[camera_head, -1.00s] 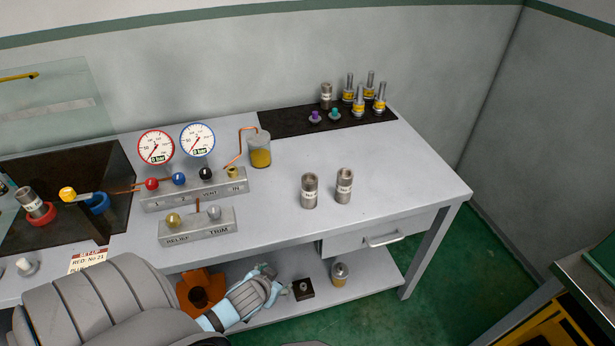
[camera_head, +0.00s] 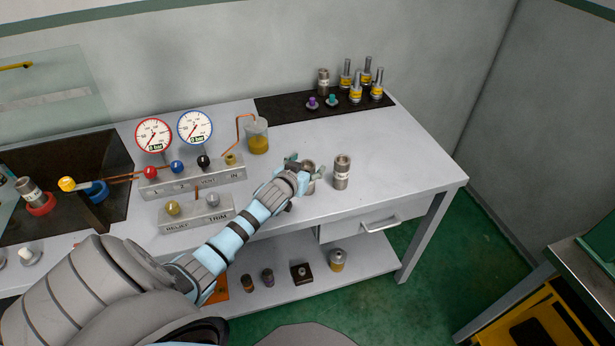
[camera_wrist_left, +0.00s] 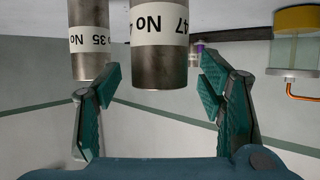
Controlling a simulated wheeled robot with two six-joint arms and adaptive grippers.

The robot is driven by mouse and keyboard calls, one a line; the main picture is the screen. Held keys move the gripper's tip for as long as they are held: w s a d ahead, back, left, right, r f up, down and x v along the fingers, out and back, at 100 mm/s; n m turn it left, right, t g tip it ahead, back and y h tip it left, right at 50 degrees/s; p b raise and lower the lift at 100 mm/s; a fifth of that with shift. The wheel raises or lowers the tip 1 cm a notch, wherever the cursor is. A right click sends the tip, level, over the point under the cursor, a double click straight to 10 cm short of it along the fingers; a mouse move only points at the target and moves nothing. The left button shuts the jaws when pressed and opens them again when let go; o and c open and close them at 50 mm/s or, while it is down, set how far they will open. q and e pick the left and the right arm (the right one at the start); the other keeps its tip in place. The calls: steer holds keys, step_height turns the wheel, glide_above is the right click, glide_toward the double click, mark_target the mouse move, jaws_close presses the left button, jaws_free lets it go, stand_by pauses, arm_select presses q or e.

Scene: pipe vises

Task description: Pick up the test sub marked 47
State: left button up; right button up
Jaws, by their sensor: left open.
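The test sub marked 47 (camera_wrist_left: 160,55) is a grey metal cylinder with a white label band. It appears upside down in the left wrist view, between the spread fingers of my left gripper (camera_wrist_left: 161,84). In the head view, the sub (camera_head: 308,168) stands upright on the bench, partly hidden by my left gripper (camera_head: 304,171). The fingers are open, and gaps show on both sides of the sub in the wrist view. A second sub marked 35 (camera_wrist_left: 88,45) stands close beside it, to the right in the head view (camera_head: 342,173). My right gripper is out of view.
A gauge panel (camera_head: 195,180) and relief/trim block (camera_head: 196,213) stand left of the subs. A jar of yellow liquid (camera_head: 257,138) is behind. A black mat (camera_head: 285,110) holds another sub and several fittings. Bench space right of sub 35 is clear.

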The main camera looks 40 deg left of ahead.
arm_select(q)
steer(key=shift+w+a+f, duration=0.1)
steer(key=shift+w+f, duration=0.15)
steer(key=shift+w, duration=0.2)
steer(key=shift+s+r, duration=0.1)
steer(key=shift+r, duration=0.05)
jaws_close()
